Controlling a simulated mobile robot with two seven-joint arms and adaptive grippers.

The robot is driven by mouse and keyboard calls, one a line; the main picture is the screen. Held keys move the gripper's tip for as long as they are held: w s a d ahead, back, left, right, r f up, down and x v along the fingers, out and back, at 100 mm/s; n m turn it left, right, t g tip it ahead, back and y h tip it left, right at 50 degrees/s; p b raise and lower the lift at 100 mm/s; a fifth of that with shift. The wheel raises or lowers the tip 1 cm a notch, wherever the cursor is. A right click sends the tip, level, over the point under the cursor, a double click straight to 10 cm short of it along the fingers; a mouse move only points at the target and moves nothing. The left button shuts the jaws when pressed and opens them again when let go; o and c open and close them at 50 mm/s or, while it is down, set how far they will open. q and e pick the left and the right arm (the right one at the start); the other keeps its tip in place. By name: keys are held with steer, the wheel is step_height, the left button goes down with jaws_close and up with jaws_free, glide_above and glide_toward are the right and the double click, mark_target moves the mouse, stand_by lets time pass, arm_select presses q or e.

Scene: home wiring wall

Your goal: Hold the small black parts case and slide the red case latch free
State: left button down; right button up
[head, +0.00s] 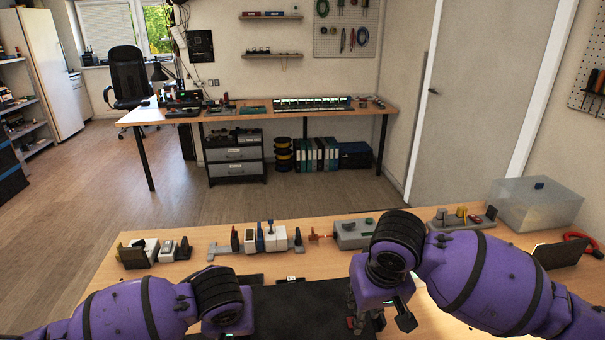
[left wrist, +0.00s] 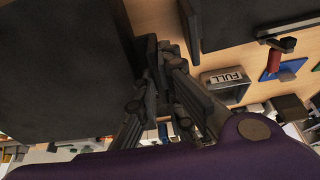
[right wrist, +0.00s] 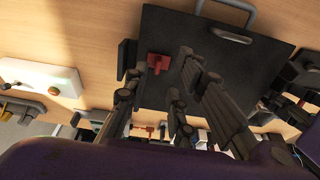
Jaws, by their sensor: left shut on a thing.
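The black parts case (head: 300,312) lies flat on the near middle of the table, partly hidden by my arms in the head view. It fills the left of the left wrist view (left wrist: 65,60), and the right wrist view (right wrist: 235,65) shows its face and grey handle (right wrist: 232,25). The red case latch (right wrist: 158,62) sits at its edge; a bit of red shows in the head view (head: 351,322). My left gripper (left wrist: 168,42) is shut at the case's edge; the contact is dark. My right gripper (right wrist: 158,76) is open, its fingers on either side of the latch.
Small fixtures (head: 265,238) and a grey box (head: 354,233) line the table's far side. A clear bin (head: 538,205) stands at the right. A grey block marked FULL (left wrist: 225,80) is near my left gripper. Bare tabletop lies left of the case.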

mark_target(347, 330)
steer(key=shift+x, duration=3.2)
jaws_close()
steer(key=shift+a, duration=0.15)
steer(key=shift+s+a, duration=0.2)
steer(key=shift+a, duration=0.85)
steer(key=shift+o, duration=0.5)
jaws_free()
